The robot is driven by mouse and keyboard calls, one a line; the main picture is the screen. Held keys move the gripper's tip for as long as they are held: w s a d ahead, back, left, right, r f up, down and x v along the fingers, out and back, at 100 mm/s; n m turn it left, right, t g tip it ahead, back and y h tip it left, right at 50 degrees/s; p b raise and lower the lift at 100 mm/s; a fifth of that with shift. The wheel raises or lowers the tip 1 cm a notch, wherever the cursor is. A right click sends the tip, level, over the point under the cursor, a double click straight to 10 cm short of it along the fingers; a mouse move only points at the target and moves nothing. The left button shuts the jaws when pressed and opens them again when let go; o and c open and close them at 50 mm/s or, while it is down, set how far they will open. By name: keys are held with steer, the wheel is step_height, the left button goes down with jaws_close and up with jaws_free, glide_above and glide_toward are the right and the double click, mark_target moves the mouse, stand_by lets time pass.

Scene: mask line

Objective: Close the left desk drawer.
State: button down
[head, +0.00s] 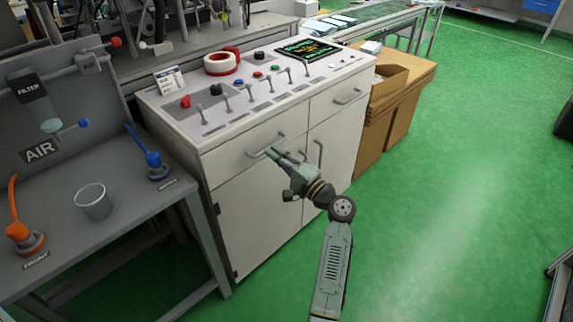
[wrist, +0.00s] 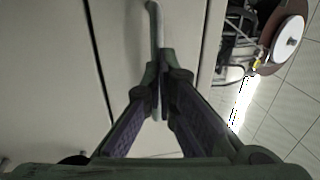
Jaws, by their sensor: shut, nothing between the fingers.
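The left desk drawer (head: 232,151) is a pale front panel at the top left of the white console desk. It looks flush or nearly flush with the cabinet; a small gap cannot be ruled out. Its metal bar handle (head: 266,146) sticks out from the front. My gripper (head: 274,153) is at this handle, its fingers pointing toward the drawer front. In the wrist view, the fingertips (wrist: 165,68) are together with nothing held, and the handle (wrist: 154,20) runs just beyond and beside them. Whether they touch it cannot be told.
The right drawer (head: 325,103) looks closed, with cabinet doors below. The sloped desktop carries levers, buttons and a red-and-white tape roll (head: 221,64). A grey workbench (head: 110,245) stands left, cardboard boxes (head: 395,95) right. The green floor (head: 440,200) in front is open.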

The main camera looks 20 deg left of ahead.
steer(key=shift+w+a+r, duration=0.1)
steer(key=shift+w+a, duration=0.05)
steer(key=shift+a, duration=0.1)
steer(key=shift+r, duration=0.1)
